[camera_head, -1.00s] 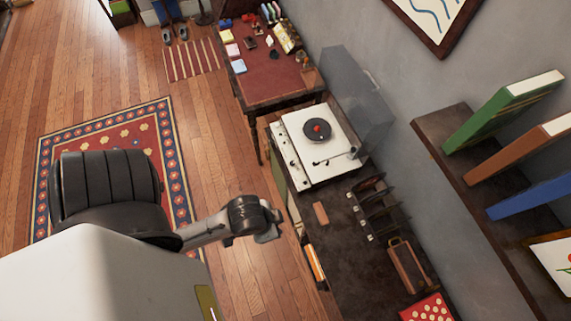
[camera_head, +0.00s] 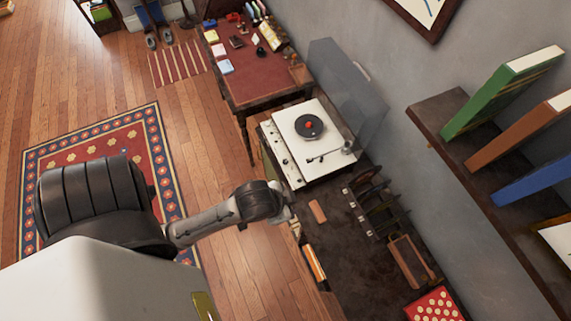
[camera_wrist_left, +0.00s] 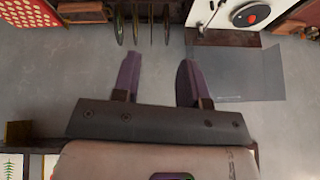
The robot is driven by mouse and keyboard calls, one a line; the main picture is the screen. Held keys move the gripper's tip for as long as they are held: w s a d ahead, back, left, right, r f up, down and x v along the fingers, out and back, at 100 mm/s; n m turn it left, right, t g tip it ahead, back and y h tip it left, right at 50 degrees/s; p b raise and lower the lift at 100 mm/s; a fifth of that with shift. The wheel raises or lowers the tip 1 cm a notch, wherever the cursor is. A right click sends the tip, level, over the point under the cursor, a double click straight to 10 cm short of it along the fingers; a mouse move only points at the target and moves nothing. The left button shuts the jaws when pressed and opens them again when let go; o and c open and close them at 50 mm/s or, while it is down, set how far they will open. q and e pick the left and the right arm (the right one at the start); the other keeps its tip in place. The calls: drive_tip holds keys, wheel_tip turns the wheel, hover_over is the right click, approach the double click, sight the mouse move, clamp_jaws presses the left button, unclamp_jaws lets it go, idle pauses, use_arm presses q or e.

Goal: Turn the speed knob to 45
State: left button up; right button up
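The white turntable (camera_head: 312,160) stands on a dark cabinet with its clear lid (camera_head: 345,85) raised. A black record (camera_head: 309,127) with a red label lies on it. The turntable's panel (camera_head: 272,148) along its left edge carries small knobs and marks. Which is the speed knob, and its setting, are too small to tell. My left gripper (camera_head: 290,212) is near the cabinet's front edge, below and apart from the turntable. In the left wrist view its purple fingers (camera_wrist_left: 159,60) are spread and empty, with part of the turntable (camera_wrist_left: 225,15) at top right. My right gripper is out of view.
A rack (camera_head: 375,205) of upright discs, a small brown block (camera_head: 317,211) and a brown case (camera_head: 410,262) lie on the cabinet right of the gripper. A shelf with books (camera_head: 505,90) juts from the wall. Open wooden floor (camera_head: 225,160) lies left of the cabinet.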

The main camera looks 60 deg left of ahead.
use_arm(q)
drive_tip(key=w+a+f+m+y+b, duration=0.1)
drive_tip(key=w+a+f+b, duration=0.25)
drive_tip(key=w+a, duration=0.2)
drive_tip(key=w+a+f+m+t+y+b, duration=0.1)
drive_tip(key=w+a+f+b, duration=0.1)
drive_tip(key=w+a+b, duration=0.4)
drive_tip(key=w+a+f+m+y+b, duration=0.1)
drive_tip(key=w+a+f+y+b, duration=0.15)
drive_tip(key=w, duration=0.45)
drive_tip(key=n+g+h+b, duration=0.2)
drive_tip(key=n+g+h, duration=0.4)
drive_tip(key=n, duration=0.7)
hover_over(285, 161)
wheel_tip(285, 161, down, 14)
drive_tip(key=y, duration=0.1)
drive_tip(key=shift+g, duration=0.3)
wheel_tip(285, 161, down, 14)
drive_tip(key=shift+d+r+b, duration=0.1)
drive_tip(key=shift+r+b, duration=0.15)
drive_tip(key=shift+b, duration=0.55)
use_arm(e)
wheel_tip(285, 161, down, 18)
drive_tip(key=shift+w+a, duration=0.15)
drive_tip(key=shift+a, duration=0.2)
